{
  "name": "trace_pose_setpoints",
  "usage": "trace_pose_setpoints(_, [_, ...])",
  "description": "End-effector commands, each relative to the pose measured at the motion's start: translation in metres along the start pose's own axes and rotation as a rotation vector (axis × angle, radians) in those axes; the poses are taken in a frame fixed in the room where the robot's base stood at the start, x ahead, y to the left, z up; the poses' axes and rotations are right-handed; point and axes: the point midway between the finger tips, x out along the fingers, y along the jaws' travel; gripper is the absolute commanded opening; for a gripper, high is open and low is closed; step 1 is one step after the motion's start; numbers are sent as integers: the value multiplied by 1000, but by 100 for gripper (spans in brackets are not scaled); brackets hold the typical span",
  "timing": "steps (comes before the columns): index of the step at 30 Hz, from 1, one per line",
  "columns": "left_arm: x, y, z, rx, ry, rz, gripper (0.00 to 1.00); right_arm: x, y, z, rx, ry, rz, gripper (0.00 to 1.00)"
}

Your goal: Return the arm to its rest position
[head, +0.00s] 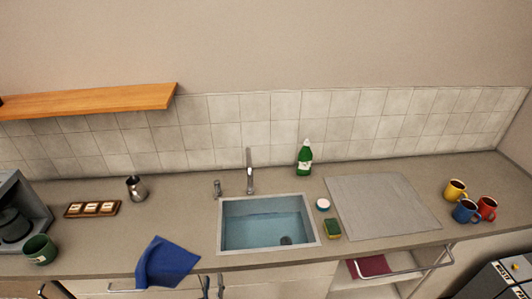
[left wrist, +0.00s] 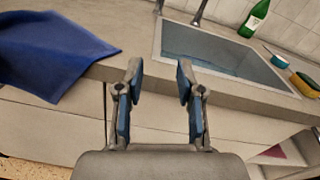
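My left gripper (left wrist: 159,75) is open and empty in the left wrist view. Its two blue-padded fingers stand apart, in front of the counter's front edge. In the head view only the fingertips of the left gripper (head: 213,284) show at the bottom edge, just below the sink's front. A blue cloth (head: 167,262) hangs over the counter edge to their left; it also shows in the left wrist view (left wrist: 50,52). My right gripper is in neither view.
The sink (head: 268,251) holds bluish water. A tap (head: 249,172), green bottle (head: 305,158), sponge (head: 332,229) and grey mat (head: 380,205) are around it. Mugs (head: 466,211) stand at right. A wooden shelf (head: 90,101) is upper left.

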Motion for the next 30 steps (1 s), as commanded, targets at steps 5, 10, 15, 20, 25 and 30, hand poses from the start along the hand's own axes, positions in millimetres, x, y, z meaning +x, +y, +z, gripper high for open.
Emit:
trace_pose_setpoints(5, [-1, 12, -35, -86, 79, 22, 37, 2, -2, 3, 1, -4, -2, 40])
trace_pose_setpoints(10, [-6, 29, -78, -200, 175, 63, 37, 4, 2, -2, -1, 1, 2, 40])
trace_pose_setpoints(15, [-19, 53, -137, -370, 301, 140, 37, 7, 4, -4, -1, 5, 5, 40])
trace_pose_setpoints(20, [-49, 86, -215, -611, 450, 286, 37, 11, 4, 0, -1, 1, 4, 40])
trace_pose_setpoints(25, [-123, 138, -322, -1009, 603, 605, 37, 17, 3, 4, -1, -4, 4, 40])
trace_pose_setpoints(30, [-228, 184, -410, -1433, 609, 1049, 37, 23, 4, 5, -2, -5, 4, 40])
